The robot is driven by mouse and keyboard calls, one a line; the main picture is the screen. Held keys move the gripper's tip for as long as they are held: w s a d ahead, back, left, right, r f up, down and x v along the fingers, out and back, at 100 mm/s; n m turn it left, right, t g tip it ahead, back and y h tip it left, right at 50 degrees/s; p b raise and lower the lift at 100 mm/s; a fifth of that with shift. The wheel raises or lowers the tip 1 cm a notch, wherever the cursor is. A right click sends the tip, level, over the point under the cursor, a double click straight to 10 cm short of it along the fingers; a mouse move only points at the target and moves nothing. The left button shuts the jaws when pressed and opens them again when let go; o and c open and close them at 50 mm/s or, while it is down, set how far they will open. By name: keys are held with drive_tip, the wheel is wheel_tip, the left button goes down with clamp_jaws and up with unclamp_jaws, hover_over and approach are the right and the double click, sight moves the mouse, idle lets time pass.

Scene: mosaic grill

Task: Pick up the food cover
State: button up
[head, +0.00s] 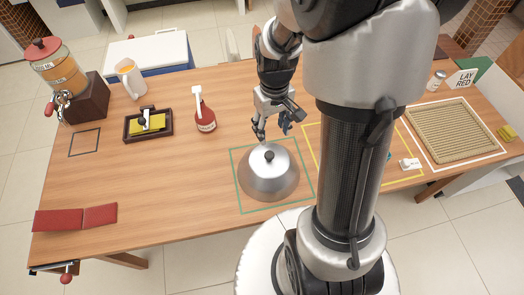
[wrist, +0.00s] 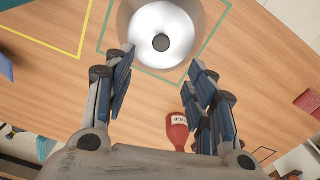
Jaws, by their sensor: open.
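The food cover (head: 269,178) is a shiny silver dome with a black knob on top. It sits on the wooden table inside a green outlined square. It also shows in the wrist view (wrist: 160,37) at the top, with its black knob near the middle of the dome. My gripper (head: 272,130) is above the table at the far edge of the dome in the head view. In the wrist view my gripper (wrist: 160,75) is open and empty, its two blue-padded fingers apart. The dome lies beyond the fingertips, and nothing is between the fingers' pads.
A red bottle (head: 205,117) stands left of my gripper. A red folder (head: 75,218) lies front left. A ridged mat (head: 450,130) is at right. The table's front middle-left is clear.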

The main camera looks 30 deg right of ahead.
sight(269, 154)
drive_tip(key=f+b, duration=0.2)
drive_tip(key=f, duration=0.5)
drive_tip(key=f+b, duration=0.3)
drive_tip(key=f, duration=0.3)
drive_tip(key=shift+w+a+f, duration=0.15)
drive_tip(key=shift+w+f, duration=0.05)
drive_tip(key=shift+f, duration=0.15)
drive_tip(key=shift+r, duration=0.1)
drive_tip(key=shift+c, duration=0.6)
clamp_jaws()
